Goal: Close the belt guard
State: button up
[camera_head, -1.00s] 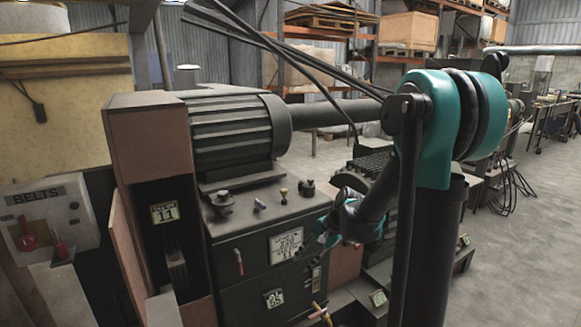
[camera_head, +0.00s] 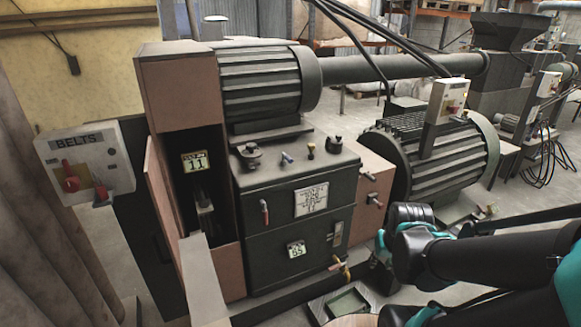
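The belt guard (camera_head: 175,92) is a tall brownish-pink housing at the left end of the machine. Its front is open, showing a dark interior with a yellow plate marked 11. A narrow brownish-pink panel (camera_head: 162,200), apparently its door, stands swung out along the left side of the opening, seen nearly edge-on. My arm reaches in from the lower right. My gripper (camera_head: 383,248) seems to be at the arm's left end, in front of the machine's right side, well apart from the guard. Its fingers are too hidden to read.
A grey BELTS control box (camera_head: 88,160) with red switches stands left of the guard. A ribbed motor (camera_head: 262,82) sits on the dark green cabinet (camera_head: 300,215), which has protruding knobs and levers. A second ribbed motor (camera_head: 445,160) stands to the right. A low tray (camera_head: 345,303) lies in front.

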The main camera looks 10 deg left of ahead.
aim_at(153, 174)
jog(key=k+j+u, duration=0.1)
jog(key=j, duration=0.3)
jog(key=k+j+u, duration=0.1)
jog(key=k+j, duration=0.15)
jog(key=j, duration=0.15)
jog(key=k+j+u, duration=0.1)
jog(key=j, duration=0.35)
jog(key=k+j, duration=0.15)
jog(key=j, duration=0.25)
jog(key=k+j+u, duration=0.15)
jog(key=j, duration=0.3)
